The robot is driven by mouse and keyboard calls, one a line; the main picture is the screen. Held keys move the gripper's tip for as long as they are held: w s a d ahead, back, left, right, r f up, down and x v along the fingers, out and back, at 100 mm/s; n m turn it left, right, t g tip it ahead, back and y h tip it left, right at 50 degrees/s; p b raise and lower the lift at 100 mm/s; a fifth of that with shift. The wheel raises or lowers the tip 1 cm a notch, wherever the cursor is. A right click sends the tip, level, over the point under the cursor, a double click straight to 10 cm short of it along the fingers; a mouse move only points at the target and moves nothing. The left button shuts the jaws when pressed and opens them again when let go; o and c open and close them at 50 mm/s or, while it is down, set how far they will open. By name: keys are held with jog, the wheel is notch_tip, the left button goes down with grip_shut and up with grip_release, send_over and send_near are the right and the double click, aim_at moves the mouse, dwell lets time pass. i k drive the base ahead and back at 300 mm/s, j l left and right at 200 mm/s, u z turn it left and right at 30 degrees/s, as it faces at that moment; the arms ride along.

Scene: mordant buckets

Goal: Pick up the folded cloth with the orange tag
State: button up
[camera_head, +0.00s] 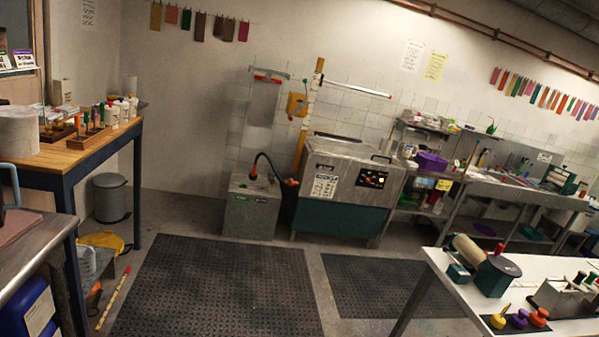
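I cannot make out a folded cloth with an orange tag in this view. A flat reddish-brown thing (17,226) lies on the metal table at the left edge, cut off by the frame. It may be cloth, but I see no orange tag on it. My gripper does not show in this view.
A wooden-topped bench (75,150) holds bottles at left. Black floor mats (218,285) cover the middle. A white table (450,300) with a roller device stands at lower right. A steel machine (345,185) stands by the back wall. A striped stick (113,298) lies on the floor.

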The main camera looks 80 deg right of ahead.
aim_at(412, 164)
jog(key=z, duration=3.3)
